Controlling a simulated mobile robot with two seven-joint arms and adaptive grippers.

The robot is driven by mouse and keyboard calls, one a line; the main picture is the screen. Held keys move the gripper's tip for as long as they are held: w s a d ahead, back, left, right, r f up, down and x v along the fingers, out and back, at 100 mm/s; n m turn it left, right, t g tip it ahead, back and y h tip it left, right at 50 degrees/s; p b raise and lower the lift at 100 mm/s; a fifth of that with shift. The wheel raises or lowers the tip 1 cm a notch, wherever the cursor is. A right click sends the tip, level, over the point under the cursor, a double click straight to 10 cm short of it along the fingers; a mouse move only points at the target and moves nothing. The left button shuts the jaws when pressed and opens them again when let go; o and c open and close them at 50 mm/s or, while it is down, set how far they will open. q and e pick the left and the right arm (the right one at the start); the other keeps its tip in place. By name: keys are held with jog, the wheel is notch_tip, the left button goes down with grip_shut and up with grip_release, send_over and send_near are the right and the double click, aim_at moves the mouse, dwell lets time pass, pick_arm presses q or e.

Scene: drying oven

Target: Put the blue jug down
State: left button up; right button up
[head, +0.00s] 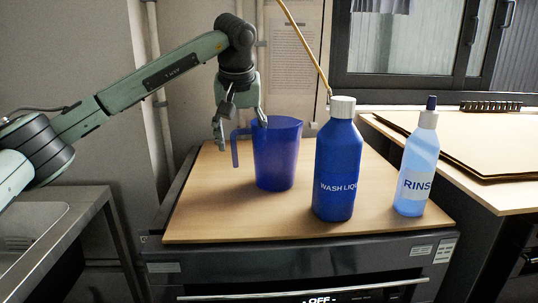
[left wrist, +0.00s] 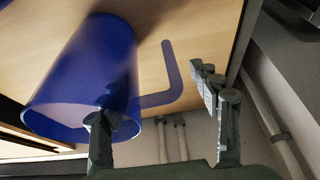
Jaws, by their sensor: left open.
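The blue jug (head: 277,158) stands upright on the wooden top (head: 235,228) of the oven, with its handle toward the left. My left gripper (head: 240,132) is open above the handle side of the jug, with its fingers pointing down. In the left wrist view the jug (left wrist: 85,75) fills the left part, and its handle (left wrist: 160,97) reaches into the gap between the open fingers of the left gripper (left wrist: 165,120). One finger overlaps the jug's rim in that view; I cannot tell if it touches. My right gripper is not in view.
A dark blue wash liquid bottle (head: 338,165) stands just right of the jug. A light blue rinse bottle (head: 417,168) stands further right. The wooden top is clear in front and left of the jug. A metal cart (head: 75,215) is at the left.

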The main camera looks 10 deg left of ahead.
pick_arm(q)
grip_shut()
dwell(0.4)
